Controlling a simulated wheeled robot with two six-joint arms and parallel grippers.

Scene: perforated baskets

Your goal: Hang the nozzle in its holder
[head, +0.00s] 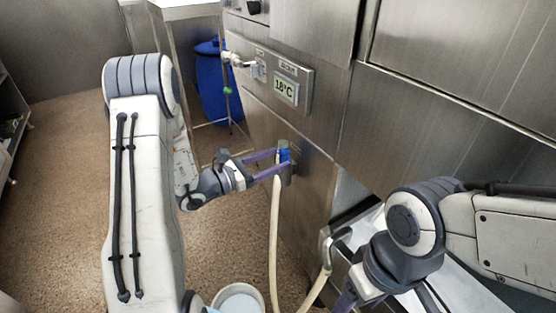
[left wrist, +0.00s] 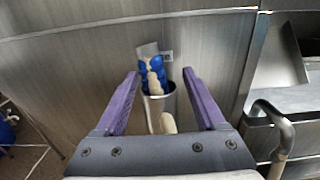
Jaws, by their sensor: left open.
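The blue nozzle (head: 283,151) with a cream hose (head: 274,235) sits in a metal holder on the steel front. In the left wrist view the nozzle (left wrist: 158,72) stands in the cup-shaped holder (left wrist: 162,103), and the hose hangs down in front of it. My left gripper (head: 278,165) is open at the holder. In the left wrist view its purple fingers (left wrist: 160,82) stand apart, one on each side of the nozzle and holder, with gaps to both. My right gripper (head: 347,301) shows only partly at the bottom edge; its fingertips are cut off.
A temperature panel (head: 286,91) reading 18°C is above the holder. A curved metal pipe (head: 335,240) rises near a steel basin at right, close to my right arm. A white bucket (head: 239,299) stands below. A blue barrel (head: 208,85) is behind. The floor at left is clear.

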